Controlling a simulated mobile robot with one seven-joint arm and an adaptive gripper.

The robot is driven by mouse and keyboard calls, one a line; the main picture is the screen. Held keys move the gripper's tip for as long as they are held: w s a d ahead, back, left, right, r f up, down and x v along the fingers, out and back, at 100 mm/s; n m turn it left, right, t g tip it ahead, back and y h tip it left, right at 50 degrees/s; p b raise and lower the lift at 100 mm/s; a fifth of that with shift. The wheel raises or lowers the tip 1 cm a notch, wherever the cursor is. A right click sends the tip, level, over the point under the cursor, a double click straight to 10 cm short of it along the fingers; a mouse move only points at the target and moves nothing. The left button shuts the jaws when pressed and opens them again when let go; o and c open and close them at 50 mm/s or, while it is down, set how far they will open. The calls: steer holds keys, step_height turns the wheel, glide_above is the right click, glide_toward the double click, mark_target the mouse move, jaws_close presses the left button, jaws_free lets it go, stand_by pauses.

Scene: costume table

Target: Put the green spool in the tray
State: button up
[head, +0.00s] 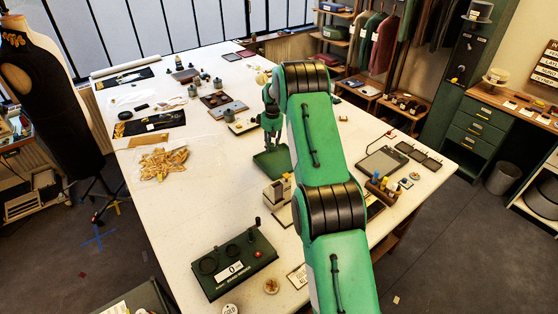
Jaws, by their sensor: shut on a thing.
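My gripper (269,146) hangs fingers down just above the green tray (272,166), left of my arm. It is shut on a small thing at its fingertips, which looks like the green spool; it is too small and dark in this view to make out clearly. The tray is shallow and rectangular, and my arm hides part of its right side. I see nothing clearly lying in the part of the tray that shows.
A beige machine (277,199) stands just in front of the tray. A rack of coloured spools (383,190) is right of my arm. White table (214,160) between is clear.

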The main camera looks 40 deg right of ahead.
glide_above(271, 166)
steer(key=shift+s+d+f, duration=0.1)
steer(key=shift+d+f, duration=0.05)
steer(key=shift+f, duration=2.95)
steer(key=shift+f+p, duration=0.45)
steer(key=shift+f, duration=1.45)
steer(key=o, duration=0.9)
steer(key=shift+f, duration=0.1)
steer(key=shift+c, duration=0.2)
steer(key=r, duration=0.8)
steer(key=s+r+b, duration=0.1)
steer(key=r, duration=0.3)
steer(key=shift+r, duration=0.1)
